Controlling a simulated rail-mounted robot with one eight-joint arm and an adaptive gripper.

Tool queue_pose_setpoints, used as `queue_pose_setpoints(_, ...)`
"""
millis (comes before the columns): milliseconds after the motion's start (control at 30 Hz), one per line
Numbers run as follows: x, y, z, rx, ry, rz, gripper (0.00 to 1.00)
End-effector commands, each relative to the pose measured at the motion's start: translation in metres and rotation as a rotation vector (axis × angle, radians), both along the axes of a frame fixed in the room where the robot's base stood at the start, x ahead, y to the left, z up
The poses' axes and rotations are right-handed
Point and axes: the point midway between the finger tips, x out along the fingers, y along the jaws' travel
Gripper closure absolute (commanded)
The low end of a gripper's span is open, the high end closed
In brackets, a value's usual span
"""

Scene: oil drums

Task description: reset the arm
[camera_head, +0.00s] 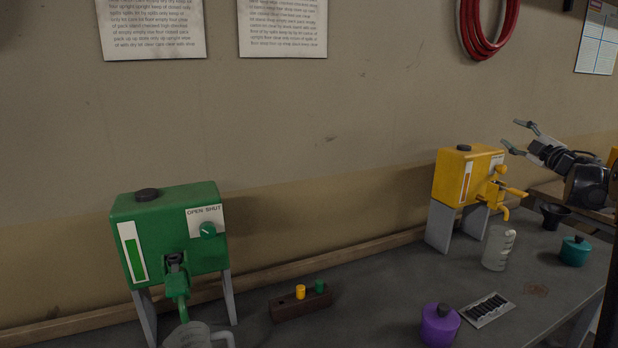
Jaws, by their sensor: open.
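My gripper (520,137) is at the right of the view, raised above the bench and just right of the yellow drum (453,177). Its two fingers point left and stand apart, with nothing between them. My dark arm reaches in from the right edge. The yellow drum stands on grey legs and has a tap on its right side. The green drum (150,229) stands on grey legs at the left, with a tap and an OPEN SHUT dial (208,230).
A clear jug (497,248) stands below the yellow tap. Another jug (190,337) is under the green tap, cut off by the frame. A purple container (439,326), a grate (487,310), a teal container (574,251), a black funnel (553,215) and a peg block (301,303) are on the bench.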

Motion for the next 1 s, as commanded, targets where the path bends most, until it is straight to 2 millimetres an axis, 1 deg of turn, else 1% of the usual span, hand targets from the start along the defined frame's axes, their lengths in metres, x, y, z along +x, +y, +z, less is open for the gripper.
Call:
queue_pose_setpoints(33,0.000,0.017,0.015,0.030,-0.013,-0.021,0.55)
queue_pose_setpoints(100,-0.002,0.035,0.033,0.078,-0.029,-0.060,0.55)
queue_pose_setpoints(200,-0.008,0.060,0.054,0.151,-0.044,-0.115,0.55)
queue_pose_setpoints(333,-0.021,0.092,0.073,0.250,-0.048,-0.181,0.55)
queue_pose_setpoints(400,-0.030,0.110,0.079,0.306,-0.044,-0.215,0.55)
queue_pose_setpoints(500,-0.046,0.135,0.082,0.388,-0.029,-0.261,0.55)
queue_pose_setpoints(633,-0.071,0.168,0.078,0.494,0.006,-0.317,0.55)
queue_pose_setpoints(767,-0.101,0.202,0.065,0.601,0.060,-0.368,0.55)
queue_pose_setpoints(867,-0.126,0.229,0.049,0.683,0.113,-0.404,0.55)
queue_pose_setpoints(1000,-0.165,0.268,0.018,0.791,0.204,-0.448,0.55)
